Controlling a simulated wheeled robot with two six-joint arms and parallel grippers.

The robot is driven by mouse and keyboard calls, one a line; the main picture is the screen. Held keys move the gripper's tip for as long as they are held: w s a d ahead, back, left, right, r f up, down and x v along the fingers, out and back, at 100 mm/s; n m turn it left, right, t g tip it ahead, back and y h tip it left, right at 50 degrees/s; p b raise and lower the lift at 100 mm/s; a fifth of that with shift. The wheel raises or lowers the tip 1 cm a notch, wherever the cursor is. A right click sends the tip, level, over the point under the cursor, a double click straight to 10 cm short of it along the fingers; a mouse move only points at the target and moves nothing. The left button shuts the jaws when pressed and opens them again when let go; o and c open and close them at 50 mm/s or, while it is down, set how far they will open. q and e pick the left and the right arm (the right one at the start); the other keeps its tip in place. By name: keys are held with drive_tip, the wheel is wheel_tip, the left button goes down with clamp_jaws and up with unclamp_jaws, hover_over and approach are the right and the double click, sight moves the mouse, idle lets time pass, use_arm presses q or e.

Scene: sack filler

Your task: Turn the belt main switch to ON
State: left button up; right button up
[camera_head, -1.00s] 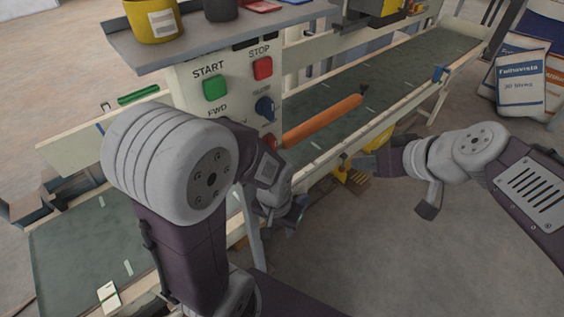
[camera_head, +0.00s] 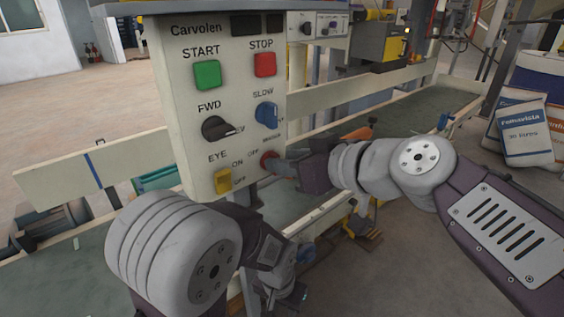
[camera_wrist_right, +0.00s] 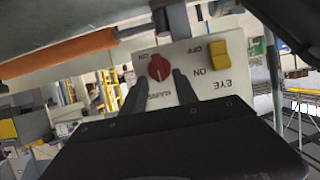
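The red main switch knob (camera_head: 268,160) is at the lower right of the cream control panel (camera_head: 233,120), with an OFF label at its upper left. The knob also shows in the right wrist view (camera_wrist_right: 159,67), where the panel appears upside down. My right gripper (camera_head: 284,168) is at the knob, partly covering it in the head view. In the wrist view its two fingers are apart, with the knob between and just beyond the tips; contact cannot be told. My left gripper (camera_head: 294,296) hangs low in front of the conveyor, and its fingers are unclear.
The panel also holds a green START button (camera_head: 207,74), a red STOP button (camera_head: 265,64), a black FWD knob (camera_head: 216,128), a blue SLOW knob (camera_head: 266,115) and a yellow EYE switch (camera_head: 223,182). An orange roller (camera_wrist_right: 60,52) lies close by. Sacks (camera_head: 524,130) stand at the right.

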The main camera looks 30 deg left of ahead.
drive_tip(key=shift+x, duration=0.85)
clamp_jaws()
